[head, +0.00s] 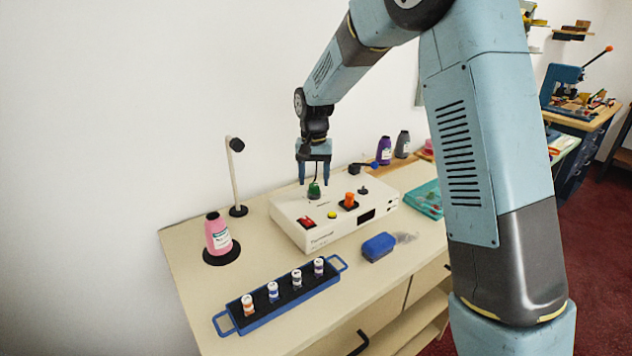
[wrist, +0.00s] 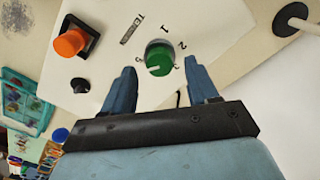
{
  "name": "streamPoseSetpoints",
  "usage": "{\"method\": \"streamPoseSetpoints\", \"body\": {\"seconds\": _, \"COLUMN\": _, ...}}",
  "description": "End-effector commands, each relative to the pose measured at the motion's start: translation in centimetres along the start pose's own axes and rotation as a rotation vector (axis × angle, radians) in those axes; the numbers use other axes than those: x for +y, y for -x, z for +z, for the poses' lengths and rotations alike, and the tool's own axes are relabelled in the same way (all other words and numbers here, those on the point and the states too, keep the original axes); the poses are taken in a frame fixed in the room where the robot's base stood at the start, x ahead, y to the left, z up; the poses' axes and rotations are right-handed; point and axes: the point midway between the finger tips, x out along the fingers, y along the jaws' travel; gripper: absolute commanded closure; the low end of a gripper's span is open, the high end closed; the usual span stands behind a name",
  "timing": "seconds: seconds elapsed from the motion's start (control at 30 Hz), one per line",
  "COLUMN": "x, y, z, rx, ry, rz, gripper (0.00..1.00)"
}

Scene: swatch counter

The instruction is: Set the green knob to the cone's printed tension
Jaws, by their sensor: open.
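The green knob (head: 314,191) stands on top of the white control box (head: 288,216). In the wrist view the knob (wrist: 159,57) has a pale mark on its lower part, and printed digits, 1 and 2 among them, ring it. My gripper (head: 314,181) points down over the knob with its fingers open. In the wrist view the open gripper (wrist: 160,68) has one fingertip on each side of the knob; I cannot tell whether they touch it. The pink cone (head: 218,235) stands on a black disc at the left. Its label is too small to read.
An orange knob (head: 350,199) and a small black knob (head: 364,190) sit on the same box. A blue rack (head: 262,319) with several small spools lies in front, beside a blue block (head: 378,246). A thin post (head: 235,180) stands behind the cone.

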Motion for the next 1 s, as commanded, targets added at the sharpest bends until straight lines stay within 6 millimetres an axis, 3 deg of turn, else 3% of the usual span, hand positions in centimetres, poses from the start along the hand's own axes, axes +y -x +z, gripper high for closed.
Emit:
{"method": "streamPoseSetpoints", "body": {"seconds": 0.5, "x": 0.0, "y": 9.7, "z": -0.2, "rx": 0.003, "ry": -0.001, "rz": -0.001, "gripper": 0.41}}
{"method": "streamPoseSetpoints", "body": {"seconds": 0.7, "x": 0.0, "y": 11.5, "z": -0.2, "rx": 0.001, "ry": 0.0, "rz": 0.0, "gripper": 0.41}}
{"method": "streamPoseSetpoints", "body": {"seconds": 1.0, "x": 0.0, "y": 11.9, "z": -0.2, "rx": 0.0, "ry": 0.0, "rz": 0.0, "gripper": 0.41}}
